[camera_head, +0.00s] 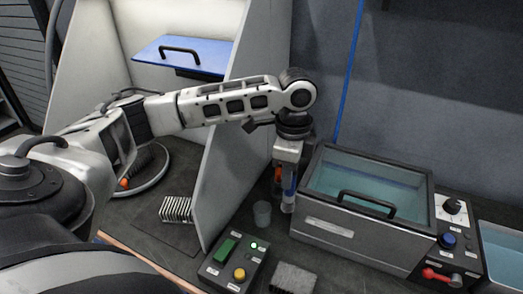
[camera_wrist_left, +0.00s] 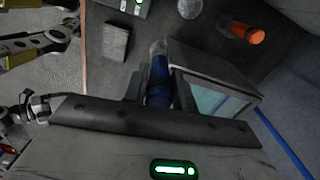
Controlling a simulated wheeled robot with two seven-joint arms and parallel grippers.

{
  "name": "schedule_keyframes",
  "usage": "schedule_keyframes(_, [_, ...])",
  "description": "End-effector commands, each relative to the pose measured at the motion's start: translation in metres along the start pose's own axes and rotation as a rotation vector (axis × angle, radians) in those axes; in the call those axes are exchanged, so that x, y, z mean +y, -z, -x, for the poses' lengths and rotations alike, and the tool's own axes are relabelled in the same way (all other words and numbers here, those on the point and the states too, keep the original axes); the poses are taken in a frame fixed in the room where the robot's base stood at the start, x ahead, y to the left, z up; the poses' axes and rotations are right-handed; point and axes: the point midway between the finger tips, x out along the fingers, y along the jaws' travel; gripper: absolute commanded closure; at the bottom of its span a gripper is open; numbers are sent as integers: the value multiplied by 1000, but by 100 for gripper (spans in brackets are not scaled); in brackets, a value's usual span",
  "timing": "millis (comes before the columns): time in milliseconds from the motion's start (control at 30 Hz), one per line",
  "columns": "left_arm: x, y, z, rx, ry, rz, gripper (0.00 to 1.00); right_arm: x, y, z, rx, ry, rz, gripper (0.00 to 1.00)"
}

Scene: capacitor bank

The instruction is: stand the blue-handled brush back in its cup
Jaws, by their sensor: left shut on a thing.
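The blue-handled brush (camera_head: 291,186) is upright in my left gripper (camera_head: 288,181), just left of the lidded bath. Its blue handle (camera_wrist_left: 158,80) and pale tip also show in the left wrist view, where the gripper body hides part of it. The left gripper is shut on the handle. A small clear grey cup (camera_head: 262,213) stands on the bench to the left of the brush, apart from it. The cup (camera_wrist_left: 190,8) shows at the top edge of the left wrist view. My right gripper is not in view.
The bath (camera_head: 324,226) with a handled clear lid stands close right of the gripper. A control box (camera_head: 233,262) and a grey block (camera_head: 294,278) lie in front. A white partition (camera_head: 232,150) rises at left. An orange-ended item (camera_wrist_left: 256,36) lies behind the cup.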

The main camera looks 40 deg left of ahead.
Motion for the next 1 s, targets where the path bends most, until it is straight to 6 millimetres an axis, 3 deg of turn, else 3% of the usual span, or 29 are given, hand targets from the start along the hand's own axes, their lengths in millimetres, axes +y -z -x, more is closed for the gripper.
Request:
schedule_keyframes(600, [-47,-72,-4,-2,8,-1002,96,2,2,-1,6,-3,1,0])
schedule_keyframes(800, [-52,-81,-5,-4,9,-1137,96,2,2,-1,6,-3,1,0])
schedule_keyframes(1000, [-52,-83,-10,-4,7,-1160,96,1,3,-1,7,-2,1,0])
